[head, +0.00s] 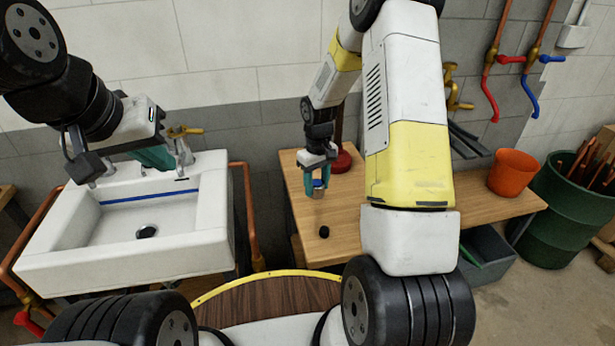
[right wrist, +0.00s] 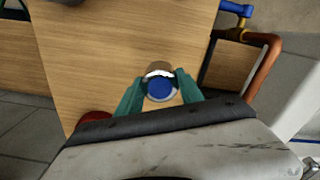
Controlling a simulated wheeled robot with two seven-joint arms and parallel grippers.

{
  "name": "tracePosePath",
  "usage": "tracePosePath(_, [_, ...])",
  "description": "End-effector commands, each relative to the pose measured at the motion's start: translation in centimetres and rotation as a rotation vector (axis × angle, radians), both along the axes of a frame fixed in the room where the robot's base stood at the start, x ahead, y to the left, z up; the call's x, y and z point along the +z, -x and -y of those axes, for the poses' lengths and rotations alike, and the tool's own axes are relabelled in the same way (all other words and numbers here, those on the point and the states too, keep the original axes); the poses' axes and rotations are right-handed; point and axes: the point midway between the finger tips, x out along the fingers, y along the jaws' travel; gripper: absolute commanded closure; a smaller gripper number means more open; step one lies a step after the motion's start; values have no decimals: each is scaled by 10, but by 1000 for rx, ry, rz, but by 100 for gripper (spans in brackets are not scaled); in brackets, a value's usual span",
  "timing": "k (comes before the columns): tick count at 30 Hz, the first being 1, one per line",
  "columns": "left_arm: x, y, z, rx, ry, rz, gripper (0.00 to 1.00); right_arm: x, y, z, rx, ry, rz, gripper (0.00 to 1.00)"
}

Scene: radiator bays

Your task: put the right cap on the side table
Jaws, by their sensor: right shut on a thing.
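My right gripper (head: 318,184) is shut on a small cylindrical cap (head: 319,192) with a blue end, above the wooden side table (head: 365,191). In the right wrist view the cap (right wrist: 159,88) shows a blue round face and a silvery side, gripped between the teal fingers (right wrist: 160,92). The table top (right wrist: 120,45) lies beyond it; I cannot tell whether the cap touches it. My left gripper (head: 153,157) is over the back of the sink; its teal fingers show only in part, so its opening is unclear.
On the table are another black round piece (head: 324,231), a red-based object (head: 341,160) and an orange bucket (head: 514,173). A green barrel (head: 570,215) stands right.

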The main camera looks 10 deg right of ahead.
Motion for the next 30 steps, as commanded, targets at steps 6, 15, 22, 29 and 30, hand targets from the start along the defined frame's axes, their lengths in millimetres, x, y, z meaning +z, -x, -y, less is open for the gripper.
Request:
tracePosePath(6, [0, 0, 0, 0, 0, 0, 100, -29, 1, 0, 0, 1, -4, 98])
tracePosePath(15, [0, 0, 0, 0, 0, 0, 100, -33, 0, 0, -1, 0, -1, 98])
tracePosePath(22, [0, 0, 0, 0, 0, 0, 100, -36, 1, 0, -1, 0, -1, 34])
tracePosePath(29, [0, 0, 0, 0, 0, 0, 100, -35, 1, 0, -1, 0, -1, 34])
tracePosePath(30, [0, 0, 0, 0, 0, 0, 100, -35, 1, 0, -1, 0, -1, 34])
